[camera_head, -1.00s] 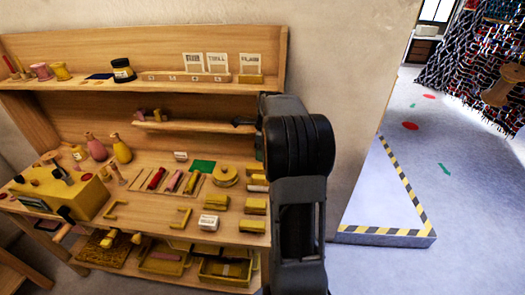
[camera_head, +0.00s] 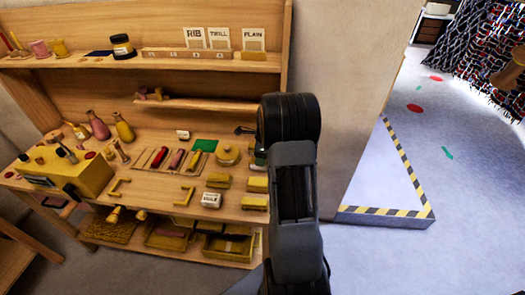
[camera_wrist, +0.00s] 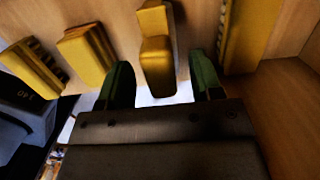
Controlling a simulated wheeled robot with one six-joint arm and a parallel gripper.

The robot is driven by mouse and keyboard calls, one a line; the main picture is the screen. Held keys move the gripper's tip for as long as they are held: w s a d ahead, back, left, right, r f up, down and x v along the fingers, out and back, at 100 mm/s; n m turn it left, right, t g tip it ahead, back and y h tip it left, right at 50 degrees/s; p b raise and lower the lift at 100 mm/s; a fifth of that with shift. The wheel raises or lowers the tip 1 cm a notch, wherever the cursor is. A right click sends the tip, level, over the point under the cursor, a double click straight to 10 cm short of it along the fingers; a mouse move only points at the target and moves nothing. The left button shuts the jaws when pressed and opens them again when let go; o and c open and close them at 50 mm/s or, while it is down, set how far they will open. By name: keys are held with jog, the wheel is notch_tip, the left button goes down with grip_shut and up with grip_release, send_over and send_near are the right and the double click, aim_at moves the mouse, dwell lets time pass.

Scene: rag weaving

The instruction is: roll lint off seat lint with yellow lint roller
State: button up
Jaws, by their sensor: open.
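My gripper (camera_wrist: 160,85) is open in the wrist view, with two dark green fingers apart. A stepped yellow piece (camera_wrist: 157,60) shows between the fingers; it may be the yellow lint roller, but I cannot tell for sure. Whether a finger touches it is unclear. In the head view my arm hides most of the gripper, at the right end of the wooden bench. Several yellow tools, such as a yellow block (camera_head: 218,180), lie near there. I cannot make out the seat or its lint in either view.
The wooden bench (camera_head: 150,203) holds bottles, a yellow box (camera_head: 75,178), a white labelled block (camera_head: 211,200) and a green sheet (camera_head: 205,145). An upper shelf (camera_head: 165,64) overhangs it. A striped floor edge (camera_head: 405,165) lies right, with open grey floor beyond.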

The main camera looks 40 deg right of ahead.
jog(key=shift+f, duration=0.15)
jog(key=c, duration=1.1)
jog(key=shift+o, duration=0.2)
jog(key=shift+r+p, duration=2.4)
jog(key=shift+r, duration=0.65)
